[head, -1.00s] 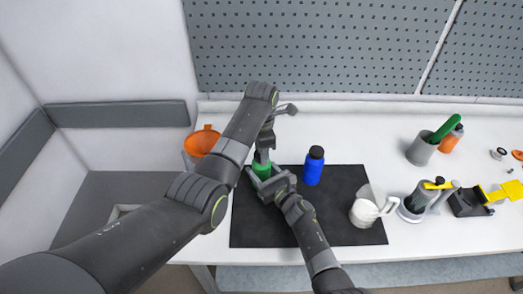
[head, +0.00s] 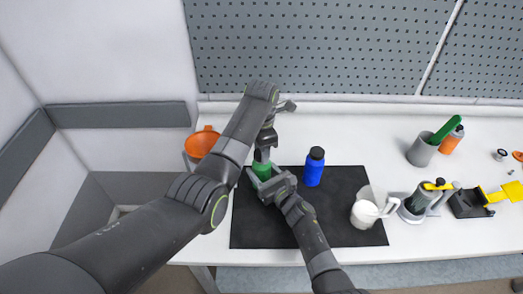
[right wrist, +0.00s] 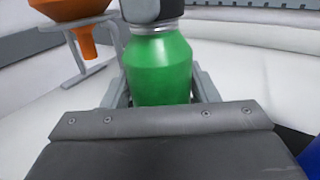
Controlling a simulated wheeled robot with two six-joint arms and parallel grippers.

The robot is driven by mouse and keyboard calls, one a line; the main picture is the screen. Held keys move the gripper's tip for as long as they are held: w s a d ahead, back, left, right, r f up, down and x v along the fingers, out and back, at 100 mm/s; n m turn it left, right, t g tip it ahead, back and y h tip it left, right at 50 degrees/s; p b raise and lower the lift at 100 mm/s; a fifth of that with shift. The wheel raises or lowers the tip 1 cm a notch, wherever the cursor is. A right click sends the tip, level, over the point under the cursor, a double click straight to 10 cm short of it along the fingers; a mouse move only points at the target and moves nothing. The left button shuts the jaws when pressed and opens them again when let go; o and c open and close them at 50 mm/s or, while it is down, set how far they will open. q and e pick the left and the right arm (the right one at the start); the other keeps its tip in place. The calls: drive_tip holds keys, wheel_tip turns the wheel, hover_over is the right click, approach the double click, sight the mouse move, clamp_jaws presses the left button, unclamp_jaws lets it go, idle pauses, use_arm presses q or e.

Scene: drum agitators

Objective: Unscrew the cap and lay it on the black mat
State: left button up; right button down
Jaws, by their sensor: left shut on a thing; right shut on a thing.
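A green bottle (head: 262,170) stands at the left back of the black mat (head: 265,228). It fills the middle of the right wrist view (right wrist: 160,68), with a pale neck below a dark cap (right wrist: 150,10). My right gripper (head: 267,184) is shut around the bottle's body, one finger on each side. My left gripper (head: 262,154) comes down from above and is shut on the cap at the bottle's top. The cap is mostly hidden in the head view, and its upper part is cut off in the right wrist view.
A blue bottle (head: 314,169) with a black cap stands right of my grippers. A white pitcher (head: 365,213) is at the mat's right edge. An orange funnel (head: 202,142) on a stand is at left. The front middle of the mat is bare.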

use_arm(q)
drive_tip(key=shift+r, duration=0.85)
drive_tip(key=shift+r, duration=2)
use_arm(e)
drive_tip(key=shift+c, duration=2.3)
unclamp_jaws()
drive_tip(key=shift+s+d, duration=0.1)
